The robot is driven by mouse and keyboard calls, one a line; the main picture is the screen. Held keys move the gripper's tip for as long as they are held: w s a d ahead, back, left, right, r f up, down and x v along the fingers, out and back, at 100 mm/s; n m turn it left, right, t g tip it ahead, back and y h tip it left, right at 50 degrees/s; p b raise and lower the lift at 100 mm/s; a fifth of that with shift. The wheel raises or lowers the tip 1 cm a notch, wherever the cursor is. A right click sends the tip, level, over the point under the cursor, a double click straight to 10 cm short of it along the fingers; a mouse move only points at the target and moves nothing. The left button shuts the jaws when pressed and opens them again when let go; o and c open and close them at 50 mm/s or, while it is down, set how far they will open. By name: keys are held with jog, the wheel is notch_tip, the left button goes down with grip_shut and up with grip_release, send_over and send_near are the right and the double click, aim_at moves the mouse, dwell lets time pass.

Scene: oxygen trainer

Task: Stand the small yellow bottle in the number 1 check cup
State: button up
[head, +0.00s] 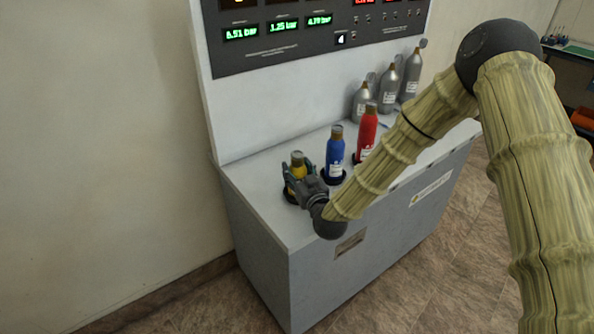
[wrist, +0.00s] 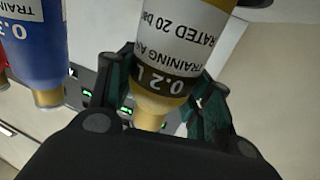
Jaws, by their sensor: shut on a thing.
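The small yellow bottle (head: 297,168) stands upright at the left end of the white bench top in the head view, in or right over a dark check cup (head: 289,194). My gripper (head: 301,176) is shut around the bottle from the front right. In the wrist view the yellow bottle (wrist: 170,60) fills the middle, upside down in the picture, with "0.2 L" on its label. The gripper's fingers (wrist: 160,95) lie on both sides of it. The cup's number is not readable, and whether the bottle's base rests on the cup floor is hidden.
A blue bottle (head: 335,147) and a red bottle (head: 367,130) stand in dark cups to the right of the yellow one. Several grey bottles (head: 389,86) stand at the back right. A gauge panel (head: 300,30) rises behind. The bench's front left corner is clear.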

jog(key=shift+f, duration=0.15)
jog(key=o, duration=1.3)
jog(key=shift+s, duration=0.1)
jog(key=b+v, duration=0.3)
jog(key=v, duration=0.8)
jog(key=shift+s+d+b, duration=0.25)
jog(key=shift+s+b, duration=0.05)
jog(key=shift+s, duration=0.05)
